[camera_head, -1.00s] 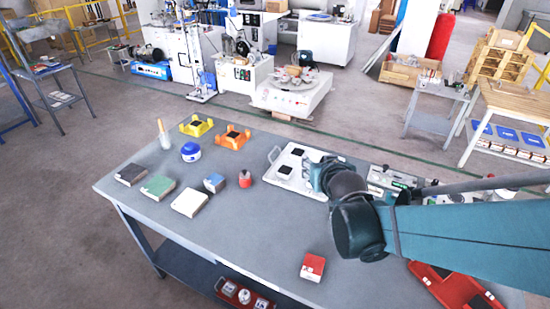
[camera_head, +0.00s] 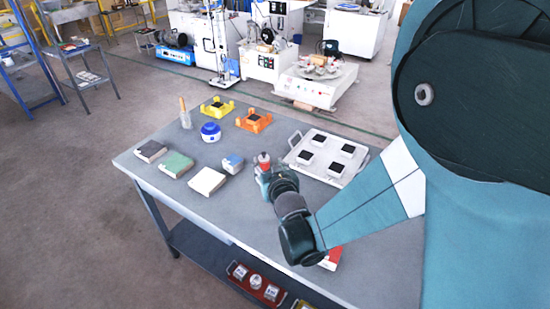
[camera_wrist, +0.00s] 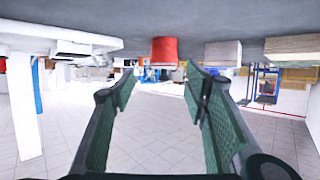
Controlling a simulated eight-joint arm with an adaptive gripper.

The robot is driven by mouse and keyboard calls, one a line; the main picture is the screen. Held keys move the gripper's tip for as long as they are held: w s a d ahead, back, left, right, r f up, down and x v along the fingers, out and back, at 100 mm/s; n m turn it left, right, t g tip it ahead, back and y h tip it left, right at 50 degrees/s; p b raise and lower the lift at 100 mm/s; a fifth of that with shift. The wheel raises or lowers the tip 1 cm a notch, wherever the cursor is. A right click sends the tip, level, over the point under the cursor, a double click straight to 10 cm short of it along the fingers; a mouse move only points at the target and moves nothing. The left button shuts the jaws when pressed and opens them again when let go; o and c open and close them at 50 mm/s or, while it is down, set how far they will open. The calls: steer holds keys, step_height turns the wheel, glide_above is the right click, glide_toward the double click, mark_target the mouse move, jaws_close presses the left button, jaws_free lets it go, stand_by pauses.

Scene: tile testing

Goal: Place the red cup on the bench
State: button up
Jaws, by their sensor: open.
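The red cup (camera_head: 263,158) stands on the grey bench (camera_head: 215,215), right of a small blue-and-white box; my gripper partly hides it in the head view. In the wrist view, which is upside down, the red cup (camera_wrist: 164,50) hangs from the bench surface at the top centre. My gripper (camera_head: 264,170) is low over the bench on the near side of the cup. In the wrist view my gripper (camera_wrist: 156,80) has its two fingers spread and nothing held between them. The cup lies in line with the gap, apparently just beyond the fingertips.
The blue-and-white box (camera_head: 232,163) and a white block (camera_head: 207,180) stand left of the cup. A white tray (camera_head: 300,158) with several black tiles lies to the right. A red box (camera_head: 331,259) lies near the front, partly behind my arm.

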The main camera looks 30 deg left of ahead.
mark_target(265, 160)
steer(key=shift+s+a+f, duration=0.25)
steer(key=shift+a, duration=0.15)
steer(key=shift+x, duration=1.3)
steer(key=shift+w+b, duration=0.1)
steer(key=shift+b, duration=0.2)
steer(key=shift+b+x, duration=0.7)
steer(key=shift+x, duration=1.8)
steer(key=c, duration=1.1)
